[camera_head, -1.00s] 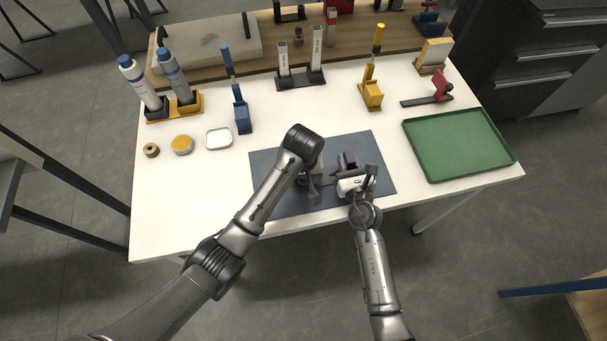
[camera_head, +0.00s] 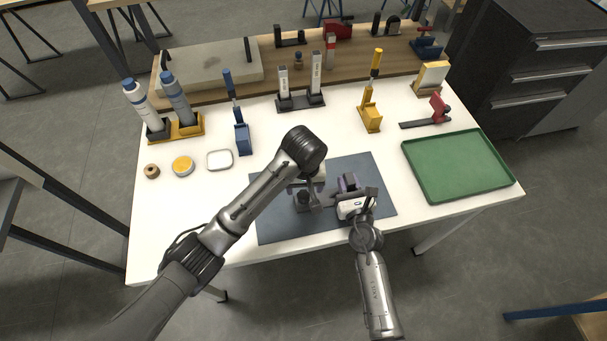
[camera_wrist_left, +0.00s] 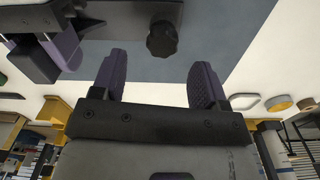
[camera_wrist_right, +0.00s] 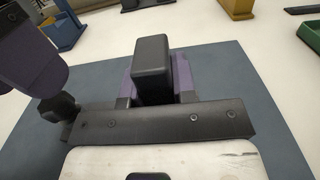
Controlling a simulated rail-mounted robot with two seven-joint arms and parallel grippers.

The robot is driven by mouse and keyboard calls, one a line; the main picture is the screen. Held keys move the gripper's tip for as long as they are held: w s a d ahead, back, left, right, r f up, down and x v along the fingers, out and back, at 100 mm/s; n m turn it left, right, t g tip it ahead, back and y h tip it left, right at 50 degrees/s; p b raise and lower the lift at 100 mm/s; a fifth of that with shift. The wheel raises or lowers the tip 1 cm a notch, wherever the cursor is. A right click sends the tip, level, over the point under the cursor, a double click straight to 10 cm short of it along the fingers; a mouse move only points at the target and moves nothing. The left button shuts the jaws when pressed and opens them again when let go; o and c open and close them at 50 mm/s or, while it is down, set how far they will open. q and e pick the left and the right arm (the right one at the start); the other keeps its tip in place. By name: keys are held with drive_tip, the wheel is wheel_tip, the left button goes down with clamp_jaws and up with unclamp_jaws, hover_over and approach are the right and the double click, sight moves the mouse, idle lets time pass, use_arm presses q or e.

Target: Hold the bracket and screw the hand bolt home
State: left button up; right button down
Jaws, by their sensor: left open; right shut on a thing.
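The bracket is a dark grey plate with an upright black block; it shows in the left wrist view (camera_wrist_left: 125,22) and its block in the right wrist view (camera_wrist_right: 152,68). The hand bolt, a black lobed knob (camera_wrist_left: 162,38), sits at the plate's end; it also shows in the right wrist view (camera_wrist_right: 58,108). My right gripper (camera_head: 349,184) is shut on the bracket's block, a purple finger on each side. My left gripper (camera_wrist_left: 158,82) is open, its purple fingers spread and empty, with the knob just beyond the fingertips, apart from them. The bolt's shank is hidden.
A blue-grey mat (camera_head: 270,222) lies under both grippers. A green tray (camera_head: 455,168) is to the right.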

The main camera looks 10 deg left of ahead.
use_arm(q)
drive_tip(key=shift+a+r, duration=0.2)
drive_tip(key=shift+r, duration=0.05)
drive_tip(key=shift+s+d+r, duration=0.1)
drive_tip(key=shift+r, duration=2.2)
use_arm(e)
drive_tip(key=c, duration=0.8)
unclamp_jaws()
drive_tip(key=shift+c, duration=0.2)
drive_tip(key=shift+s, duration=0.1)
drive_tip(key=shift+s+d, duration=0.15)
drive_tip(key=shift+s, duration=0.1)
use_arm(q)
wheel_tip(320, 180, up, 2)
drive_tip(key=shift+r+p, duration=0.2)
drive_tip(key=shift+p, duration=0.95)
use_arm(e)
drive_tip(key=v, duration=1.3)
